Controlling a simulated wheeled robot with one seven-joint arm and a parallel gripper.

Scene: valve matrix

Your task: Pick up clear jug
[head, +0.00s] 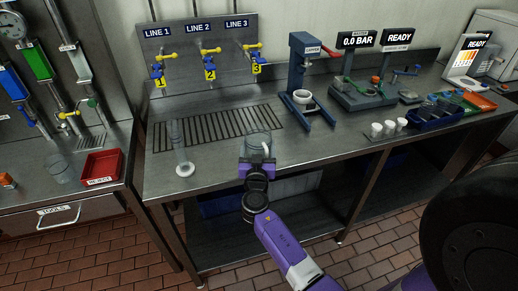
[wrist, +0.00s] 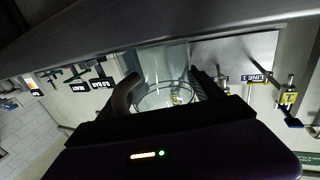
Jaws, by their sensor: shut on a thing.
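The clear jug (head: 258,143) is near the front edge of the steel counter, right of the slotted drain. My gripper (head: 257,164) reaches it from the front, and its jaws are shut on the jug's near side. In the wrist view the jug's round rim (wrist: 166,94) shows between the two fingers (wrist: 163,88). The exact grip point is partly hidden by my gripper and wrist. I cannot tell whether the jug's base touches the counter.
A tall clear cylinder (head: 179,148) stands left of the jug. Behind are yellow and blue valves (head: 209,60) over the drain grate (head: 218,124). A blue press (head: 309,80) and small white cups (head: 388,128) stand right. A red bin (head: 101,167) sits left.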

